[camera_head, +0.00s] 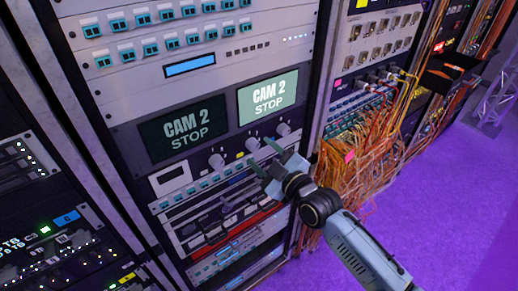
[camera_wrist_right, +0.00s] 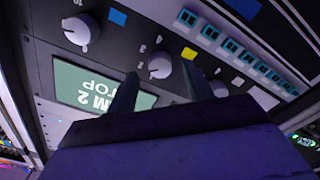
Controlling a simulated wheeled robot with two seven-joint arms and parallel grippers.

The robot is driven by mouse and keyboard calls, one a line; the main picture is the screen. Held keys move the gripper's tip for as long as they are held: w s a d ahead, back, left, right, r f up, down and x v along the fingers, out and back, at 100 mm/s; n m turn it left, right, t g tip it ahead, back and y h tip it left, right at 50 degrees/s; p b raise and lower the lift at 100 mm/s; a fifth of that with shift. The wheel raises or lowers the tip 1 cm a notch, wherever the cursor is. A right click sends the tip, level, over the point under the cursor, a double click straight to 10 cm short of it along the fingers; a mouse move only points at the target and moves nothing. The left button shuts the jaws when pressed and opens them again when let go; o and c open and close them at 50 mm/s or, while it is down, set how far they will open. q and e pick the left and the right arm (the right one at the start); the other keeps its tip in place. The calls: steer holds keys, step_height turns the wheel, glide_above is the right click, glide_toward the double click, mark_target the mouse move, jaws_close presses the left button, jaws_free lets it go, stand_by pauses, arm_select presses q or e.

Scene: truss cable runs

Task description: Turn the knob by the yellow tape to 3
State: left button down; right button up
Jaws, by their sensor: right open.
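The middle knob (camera_head: 252,145) of a row on a grey panel is pale and round, below the lit CAM 2 STOP screen. In the right wrist view, where the panel appears upside down, this knob (camera_wrist_right: 160,65) has a yellow tape patch (camera_wrist_right: 188,53) beside it and small numbers around it. Where its pointer sits is too small to tell surely. My right gripper (camera_head: 262,158) is open in front of the panel. In the wrist view its two fingers lie either side of the knob, and contact cannot be told. My left gripper is not in view.
Another knob (camera_wrist_right: 78,27) with blue tape (camera_wrist_right: 117,16) is on one side, and a third knob (camera_wrist_right: 219,88), partly hidden by a finger, is on the other. Orange cables (camera_head: 350,150) hang on the rack to the right. Purple floor (camera_head: 440,190) is open at lower right.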

steer(key=shift+x, duration=1.05)
steer(key=c, duration=1)
steer(key=shift+m, duration=0.4)
steer(key=m, duration=0.4)
steer(key=shift+m, duration=0.3)
steer(key=shift+f+m, duration=0.1)
steer(key=shift+m, duration=2.1)
